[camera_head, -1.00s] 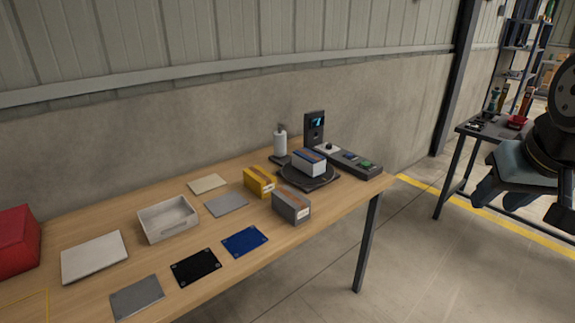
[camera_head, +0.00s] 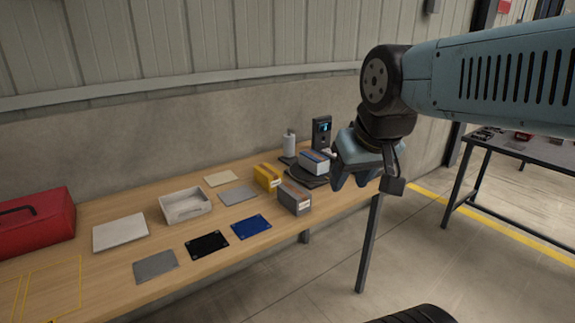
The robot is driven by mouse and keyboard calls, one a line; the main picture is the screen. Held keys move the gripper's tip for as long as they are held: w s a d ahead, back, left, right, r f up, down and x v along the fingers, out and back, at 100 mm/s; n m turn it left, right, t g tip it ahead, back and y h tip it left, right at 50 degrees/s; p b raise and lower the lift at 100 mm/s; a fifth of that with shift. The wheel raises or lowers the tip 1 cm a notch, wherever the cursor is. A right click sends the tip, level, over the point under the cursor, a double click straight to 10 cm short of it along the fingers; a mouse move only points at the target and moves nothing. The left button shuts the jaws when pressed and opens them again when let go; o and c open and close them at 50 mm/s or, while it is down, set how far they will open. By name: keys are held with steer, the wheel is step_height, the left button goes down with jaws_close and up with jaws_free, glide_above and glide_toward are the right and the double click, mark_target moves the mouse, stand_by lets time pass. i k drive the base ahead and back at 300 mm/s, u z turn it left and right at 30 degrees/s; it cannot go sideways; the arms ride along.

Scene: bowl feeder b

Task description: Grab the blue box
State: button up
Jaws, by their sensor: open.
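A box with a blue top edge and pale sides (camera_head: 314,164) sits on a dark round turntable (camera_head: 300,178) at the far right part of the wooden table. It is the bluest box in view. My gripper (camera_head: 367,184) is open and empty, pointing down just to the right of this box in the picture and apart from it. It hides the right side of the turntable area and part of the table's right end.
A grey box (camera_head: 294,199) and a yellow box (camera_head: 266,177) stand close by. A white tray (camera_head: 185,206), blue mat (camera_head: 251,226), black mat (camera_head: 207,245) and red toolbox (camera_head: 35,225) lie leftward. A bottle (camera_head: 289,145) and small display unit (camera_head: 322,132) stand behind.

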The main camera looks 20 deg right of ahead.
mark_target(315, 164)
steer(key=u, duration=0.1)
steer(key=i, duration=1)
steer(key=z, duration=0.05)
